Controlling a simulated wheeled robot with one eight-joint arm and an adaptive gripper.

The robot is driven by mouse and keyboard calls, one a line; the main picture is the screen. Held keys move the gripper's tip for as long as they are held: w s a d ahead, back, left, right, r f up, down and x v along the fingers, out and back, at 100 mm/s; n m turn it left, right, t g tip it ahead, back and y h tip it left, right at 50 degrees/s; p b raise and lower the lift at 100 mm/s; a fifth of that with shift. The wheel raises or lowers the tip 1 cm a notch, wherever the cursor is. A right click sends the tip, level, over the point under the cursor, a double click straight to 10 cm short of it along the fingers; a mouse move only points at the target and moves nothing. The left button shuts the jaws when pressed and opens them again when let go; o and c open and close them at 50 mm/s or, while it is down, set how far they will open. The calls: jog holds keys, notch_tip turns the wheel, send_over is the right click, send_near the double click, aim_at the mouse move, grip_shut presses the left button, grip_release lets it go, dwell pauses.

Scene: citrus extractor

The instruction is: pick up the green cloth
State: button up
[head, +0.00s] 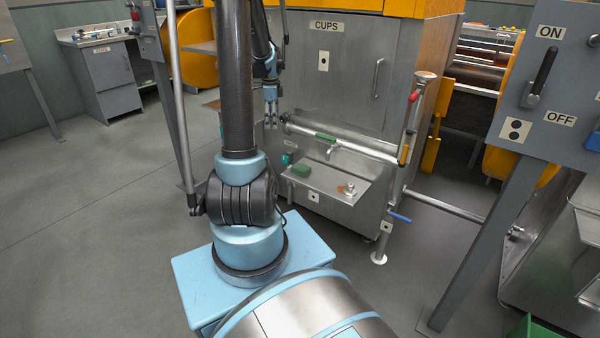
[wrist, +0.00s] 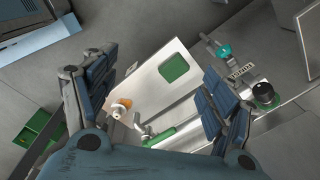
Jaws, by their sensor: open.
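A green cloth (head: 301,170) lies as a small flat block in the steel tray (head: 335,192) at the front of the machine. In the wrist view the cloth (wrist: 174,68) lies between and beyond my two fingers. My gripper (head: 271,118) hangs from my arm above and to the left of the tray in the head view. Its fingers (wrist: 160,66) are spread wide in the wrist view, with nothing between them. The gripper is apart from the cloth.
A steel pipe (head: 295,128) with a green grip (head: 326,137) and a spout crosses above the tray. An orange piece (wrist: 122,104) and a metal fitting (head: 349,188) are in the tray. A teal knob (head: 287,159) is at its left. Floor (head: 90,210) at left is clear.

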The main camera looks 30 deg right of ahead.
aim_at(301, 167)
jog(key=w+d+f+m, duration=0.2)
jog(key=d+f+m, duration=0.5)
jog(key=d+f, duration=0.6)
jog(key=f, duration=0.5)
jog(key=d+f, duration=0.1)
jog(key=f, duration=0.4)
jog(key=d+f, duration=0.1)
jog(key=f, duration=0.5)
jog(key=shift+s, duration=0.2)
jog(key=shift+r, duration=0.1)
jog(key=c, duration=1.2)
